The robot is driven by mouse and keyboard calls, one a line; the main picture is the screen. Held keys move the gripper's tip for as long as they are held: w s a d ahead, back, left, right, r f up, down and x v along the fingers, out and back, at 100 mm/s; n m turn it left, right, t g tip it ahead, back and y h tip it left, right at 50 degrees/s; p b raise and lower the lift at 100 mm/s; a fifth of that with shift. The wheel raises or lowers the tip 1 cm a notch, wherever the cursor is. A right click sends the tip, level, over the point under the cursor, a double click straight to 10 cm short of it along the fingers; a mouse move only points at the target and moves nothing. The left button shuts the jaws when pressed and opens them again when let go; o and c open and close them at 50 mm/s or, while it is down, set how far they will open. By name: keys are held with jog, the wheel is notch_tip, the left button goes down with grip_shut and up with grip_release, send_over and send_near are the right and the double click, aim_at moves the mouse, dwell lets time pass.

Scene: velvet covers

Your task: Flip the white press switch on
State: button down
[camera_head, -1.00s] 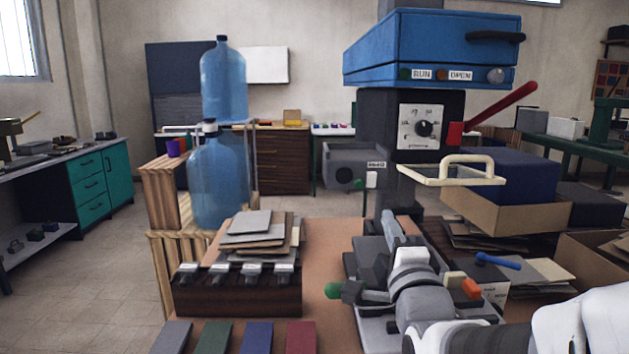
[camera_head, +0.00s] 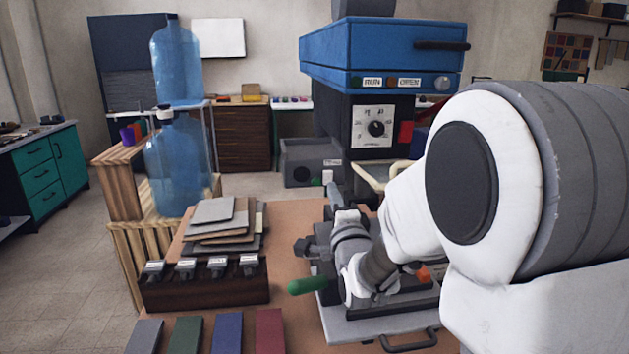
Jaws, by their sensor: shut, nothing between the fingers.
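The white press switch (camera_head: 328,177) is a small white piece at the right front of a grey box (camera_head: 300,163), below a small label and beside a green button (camera_head: 316,182). My gripper (camera_head: 332,190) points away from the camera toward the box, with its narrow fingers together and empty. Its tip appears just below the switch in the picture. I cannot tell whether it touches the switch, and the switch's lower part may be hidden. The switch's on or off position is too small to read.
A green-handled grey fixture (camera_head: 308,286) lies under my arm. Stacked plates (camera_head: 215,225) and a dark clip rack (camera_head: 207,290) are at left. My arm hides the right side.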

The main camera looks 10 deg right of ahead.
aim_at(327, 174)
jog(key=shift+w+r, duration=0.2)
jog(key=shift+w, duration=0.65)
jog(key=shift+w+r, duration=0.15)
jog(key=shift+w, duration=0.7)
jog(key=shift+w+r+g+p, duration=0.25)
jog(key=shift+r+g+p, duration=0.45)
jog(key=shift+p, duration=0.45)
jog(key=shift+r+g+p, duration=0.45)
jog(key=shift+g+p, duration=0.35)
jog(key=shift+p, duration=0.35)
jog(key=shift+w+f, duration=0.1)
jog(key=shift+f, duration=0.25)
jog(key=shift+f+b, duration=0.1)
jog(key=shift+b, duration=0.25)
